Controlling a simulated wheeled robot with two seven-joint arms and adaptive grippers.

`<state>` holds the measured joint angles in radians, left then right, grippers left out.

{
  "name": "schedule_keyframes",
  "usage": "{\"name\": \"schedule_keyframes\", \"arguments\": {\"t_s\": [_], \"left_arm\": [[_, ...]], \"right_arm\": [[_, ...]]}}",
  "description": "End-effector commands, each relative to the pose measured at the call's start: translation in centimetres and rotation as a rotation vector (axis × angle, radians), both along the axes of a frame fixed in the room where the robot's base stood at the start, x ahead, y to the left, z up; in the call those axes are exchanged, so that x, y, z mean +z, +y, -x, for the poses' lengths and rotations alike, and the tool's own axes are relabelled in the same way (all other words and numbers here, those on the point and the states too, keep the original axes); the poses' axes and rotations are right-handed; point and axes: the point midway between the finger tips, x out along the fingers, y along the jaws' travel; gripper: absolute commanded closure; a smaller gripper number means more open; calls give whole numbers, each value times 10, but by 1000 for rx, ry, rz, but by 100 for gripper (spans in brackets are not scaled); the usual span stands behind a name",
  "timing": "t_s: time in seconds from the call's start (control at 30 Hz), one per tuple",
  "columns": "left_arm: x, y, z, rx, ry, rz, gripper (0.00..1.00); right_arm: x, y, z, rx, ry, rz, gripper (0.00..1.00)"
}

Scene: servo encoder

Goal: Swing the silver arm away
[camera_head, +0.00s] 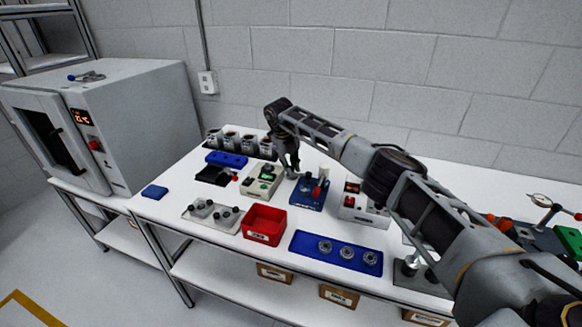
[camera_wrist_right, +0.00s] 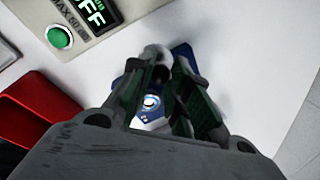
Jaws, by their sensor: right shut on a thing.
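My left gripper is out of view.
A beige box with a green display (camera_head: 264,179) stands close left of the fixture. A red bin (camera_head: 264,225) and a blue tray with several bearings (camera_head: 306,248) lie in front. A white box (camera_head: 357,209) is on the right.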

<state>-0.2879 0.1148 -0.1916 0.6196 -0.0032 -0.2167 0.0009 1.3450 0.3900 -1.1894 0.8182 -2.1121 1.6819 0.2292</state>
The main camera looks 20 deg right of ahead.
Motion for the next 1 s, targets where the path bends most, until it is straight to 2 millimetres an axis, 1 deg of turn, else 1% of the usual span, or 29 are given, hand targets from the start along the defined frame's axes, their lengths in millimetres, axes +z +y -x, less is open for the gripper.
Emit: {"name": "schedule_keyframes", "arguments": {"t_s": [0.37,0.4,0.53,0.57,0.87,1.0], "left_arm": [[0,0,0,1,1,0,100],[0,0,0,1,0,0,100],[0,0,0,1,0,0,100],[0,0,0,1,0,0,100],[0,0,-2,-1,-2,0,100],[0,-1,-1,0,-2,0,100]], "right_arm": [[1,-1,-1,-4,-2,1,100],[1,-1,-1,-4,-2,1,76],[1,-1,0,-4,-2,0,60],[1,-1,0,-4,-1,0,58],[1,0,0,-3,-1,0,58],[4,0,0,-3,-2,0,58]]}}
